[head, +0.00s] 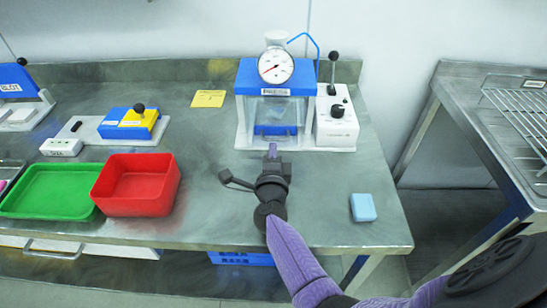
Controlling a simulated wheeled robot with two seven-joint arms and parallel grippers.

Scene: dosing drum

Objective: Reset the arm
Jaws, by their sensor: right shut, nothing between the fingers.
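My right arm, purple and black, comes in from the lower right and reaches over the metal bench (335,215). Its gripper (272,150) is shut and empty, pointing toward the back of the bench. It shows just in front of the blue-framed device (248,78) with a round dial gauge (276,66) on top. I cannot tell whether the fingertips touch the device. My left gripper is not in view.
A red bin (137,208) and a green tray (50,188) are at the left. A light-blue block (363,207) lies right of my arm. A white lever box (337,128), a yellow note (208,98) and a blue-yellow lever unit (133,123) stand farther back. A rack table (480,130) is at right.

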